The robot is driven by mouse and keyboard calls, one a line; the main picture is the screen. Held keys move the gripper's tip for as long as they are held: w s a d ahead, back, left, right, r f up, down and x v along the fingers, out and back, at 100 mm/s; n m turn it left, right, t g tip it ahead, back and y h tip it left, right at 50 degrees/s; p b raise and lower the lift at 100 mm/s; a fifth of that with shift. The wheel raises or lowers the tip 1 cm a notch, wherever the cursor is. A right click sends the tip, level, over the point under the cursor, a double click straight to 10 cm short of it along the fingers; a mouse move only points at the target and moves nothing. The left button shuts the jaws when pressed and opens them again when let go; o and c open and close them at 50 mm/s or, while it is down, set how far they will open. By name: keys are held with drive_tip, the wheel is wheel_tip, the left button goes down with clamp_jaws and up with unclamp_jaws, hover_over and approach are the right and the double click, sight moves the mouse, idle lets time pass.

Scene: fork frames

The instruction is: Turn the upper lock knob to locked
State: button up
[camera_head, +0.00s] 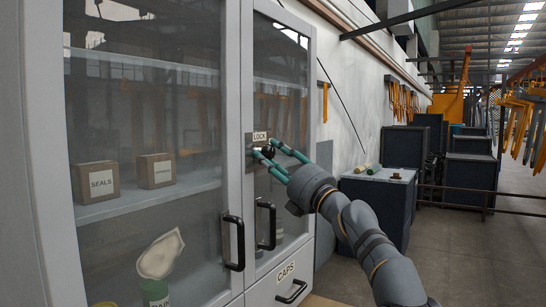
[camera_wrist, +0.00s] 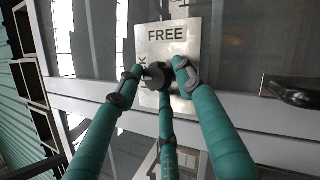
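In the wrist view the knob (camera_wrist: 157,76) is at the centre of the plate (camera_wrist: 185,50). FREE reads at the top and a sideways word ending in K shows at its left, partly covered. My gripper (camera_head: 276,151) has three teal fingers at the knob. In the wrist view my gripper (camera_wrist: 161,76) has fingertips left, right and below the knob, very close to it. Whether all touch is unclear. The knob's pointer direction is unclear.
Black door handles (camera_head: 234,243) (camera_head: 266,225) hang below the knob. A CAPS drawer (camera_head: 280,285) is lower. Boxes (camera_head: 95,182) stand behind the left glass. Dark cabinets (camera_head: 385,200) stand behind my arm. Open floor lies at the right.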

drive_tip(key=shift+o, duration=0.2)
idle(0.3)
drive_tip(key=v, duration=1.2)
drive_tip(key=shift+a, duration=0.15)
drive_tip(key=x, duration=1.1)
drive_tip(key=shift+w+a+r, duration=0.1)
drive_tip(key=shift+w+r, duration=0.15)
drive_tip(key=shift+w, duration=0.15)
